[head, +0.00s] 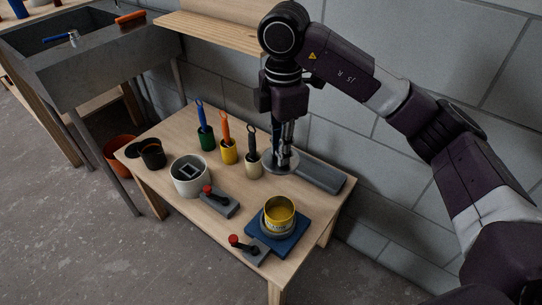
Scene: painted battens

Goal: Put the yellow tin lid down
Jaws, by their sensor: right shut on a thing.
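My right gripper (286,146) points down over the back right of the low wooden table. It is shut on the yellow tin lid (281,164), a round disc that looks grey metal from here. The lid is close above or at the tabletop; I cannot tell whether it touches. The open yellow tin (279,214) stands upright with yellow paint in it, on a blue square base (278,236) at the table's front right. My left gripper is out of view.
A long grey block (321,177) lies just right of the lid. Green, yellow and cream pots with brushes (228,150) stand left of it. A white pot (190,176) and two grey blocks with red knobs (217,203) are nearer. A wooden shelf (215,32) hangs behind.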

